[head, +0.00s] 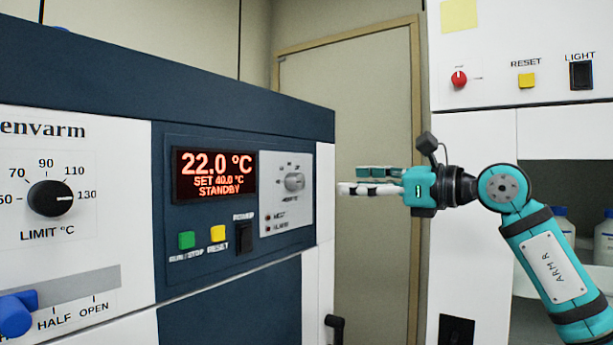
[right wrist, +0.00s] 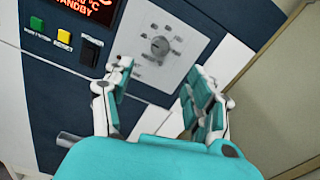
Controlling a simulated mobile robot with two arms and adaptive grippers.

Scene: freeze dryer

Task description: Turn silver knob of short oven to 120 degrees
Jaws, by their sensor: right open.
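The silver knob (head: 294,182) sits on a light grey dial plate at the right of the oven's dark blue panel. In the right wrist view the silver knob (right wrist: 160,46) shows beyond and between the open fingers. The short oven (head: 240,305) has a red display (head: 215,176) reading 22.0 °C, SET 40.0 °C, STANDBY. My right gripper (head: 345,189) is open and empty, to the right of the knob and apart from it. In the right wrist view my right gripper (right wrist: 160,95) has its fingers spread. My left gripper is not in view.
A black limit knob (head: 50,198) and a blue lever (head: 14,314) are on the left panel. Green (head: 187,240) and yellow (head: 218,234) buttons and a black power switch (head: 244,238) sit below the display. A white cabinet (head: 475,140) stands at the right, with bottles (head: 604,238) on its shelf.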

